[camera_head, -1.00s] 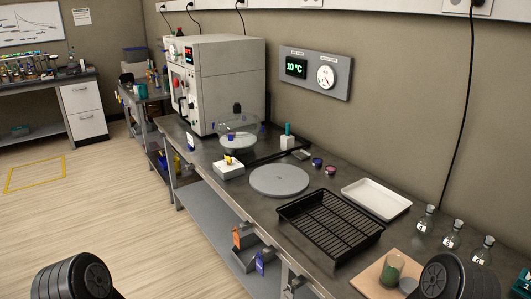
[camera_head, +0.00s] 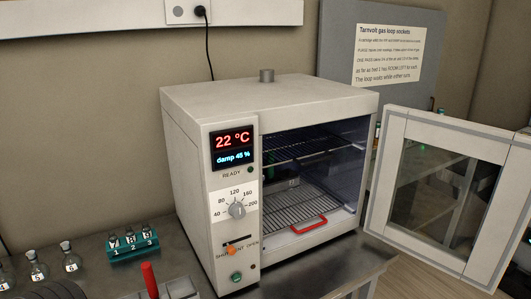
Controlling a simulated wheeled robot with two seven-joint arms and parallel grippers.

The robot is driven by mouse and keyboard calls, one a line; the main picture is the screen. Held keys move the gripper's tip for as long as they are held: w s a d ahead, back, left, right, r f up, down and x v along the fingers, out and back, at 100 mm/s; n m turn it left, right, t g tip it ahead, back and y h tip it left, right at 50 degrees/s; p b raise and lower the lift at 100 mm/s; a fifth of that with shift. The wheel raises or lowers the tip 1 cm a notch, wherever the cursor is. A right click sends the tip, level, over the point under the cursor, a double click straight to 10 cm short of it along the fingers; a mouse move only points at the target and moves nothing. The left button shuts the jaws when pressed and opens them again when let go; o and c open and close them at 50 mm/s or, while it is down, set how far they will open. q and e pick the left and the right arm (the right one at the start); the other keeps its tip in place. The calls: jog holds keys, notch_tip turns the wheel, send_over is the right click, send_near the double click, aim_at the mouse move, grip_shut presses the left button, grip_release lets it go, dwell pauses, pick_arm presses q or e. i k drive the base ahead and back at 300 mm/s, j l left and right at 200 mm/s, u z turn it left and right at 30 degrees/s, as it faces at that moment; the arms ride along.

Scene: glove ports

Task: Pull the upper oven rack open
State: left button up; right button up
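The oven (camera_head: 205,135) is a grey-white box on the bench in the middle of the head view. Its door (camera_head: 438,185), with a dark window, stands wide open to the right. The upper rack (camera_head: 318,147) is a dark wire shelf inside, and it appears to be pushed in. The lower rack (camera_head: 300,208) is a wire shelf below it, with a red handle (camera_head: 310,225) at its front edge. A dark item (camera_head: 285,182) sits between the racks, partly in shadow. Neither of my grippers is in view.
A green holder (camera_head: 130,250) with several numbered flasks and more loose flasks (camera_head: 37,268) stand left of the oven. A red-handled item (camera_head: 150,280) is at the bottom front. The open door takes up the right side. Bare bench (camera_head: 340,262) shows before the oven.

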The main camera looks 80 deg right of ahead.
aim_at(331, 155)
jog(key=z, duration=3.15)
